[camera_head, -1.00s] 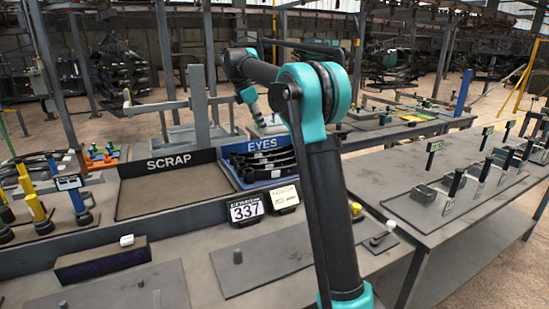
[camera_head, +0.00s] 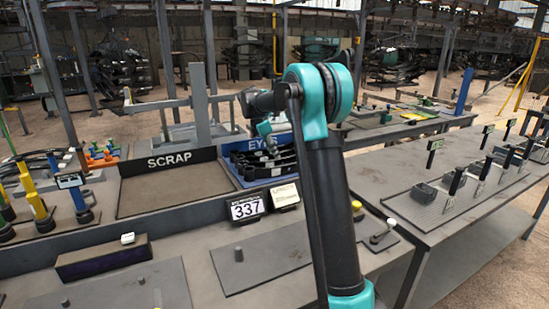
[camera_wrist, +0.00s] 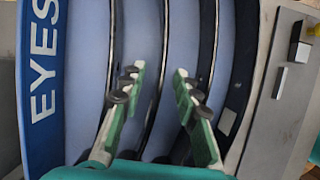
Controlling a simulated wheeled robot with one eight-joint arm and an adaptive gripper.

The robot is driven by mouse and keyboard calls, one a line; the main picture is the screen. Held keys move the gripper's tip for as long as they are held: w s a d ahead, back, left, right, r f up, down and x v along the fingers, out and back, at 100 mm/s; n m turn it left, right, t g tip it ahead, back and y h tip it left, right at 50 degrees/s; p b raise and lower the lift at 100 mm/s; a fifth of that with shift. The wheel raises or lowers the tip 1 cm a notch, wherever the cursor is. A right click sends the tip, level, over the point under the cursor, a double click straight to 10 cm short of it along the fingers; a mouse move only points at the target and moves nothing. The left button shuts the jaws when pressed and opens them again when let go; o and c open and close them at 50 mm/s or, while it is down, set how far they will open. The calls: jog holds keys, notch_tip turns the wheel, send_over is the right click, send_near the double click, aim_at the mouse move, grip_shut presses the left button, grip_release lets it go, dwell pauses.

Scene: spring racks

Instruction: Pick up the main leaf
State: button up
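In the wrist view I look down into the tray (camera_wrist: 85,45), where the dark, narrow leaves run lengthwise. One leaf (camera_wrist: 163,35) passes between the fingers of my gripper (camera_wrist: 160,70). My gripper is open and empty, with green pads and dark round parts on its fingers. The fingers are over the tray; I cannot tell how high above the leaf. In the head view my arm hides part of the tray and the gripper.
The SCRAP tray (camera_head: 165,190) lies empty to the left. A 337 display (camera_head: 247,208) and a small card stand in front of the trays. A grey plate with a peg (camera_head: 238,254) lies on the bench. A second table (camera_head: 400,170) with upright tools is on the right.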

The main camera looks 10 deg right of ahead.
jog(key=shift+d+f, duration=0.2)
jog(key=shift+f, duration=0.35)
grip_shut()
jog(key=shift+r, duration=0.1)
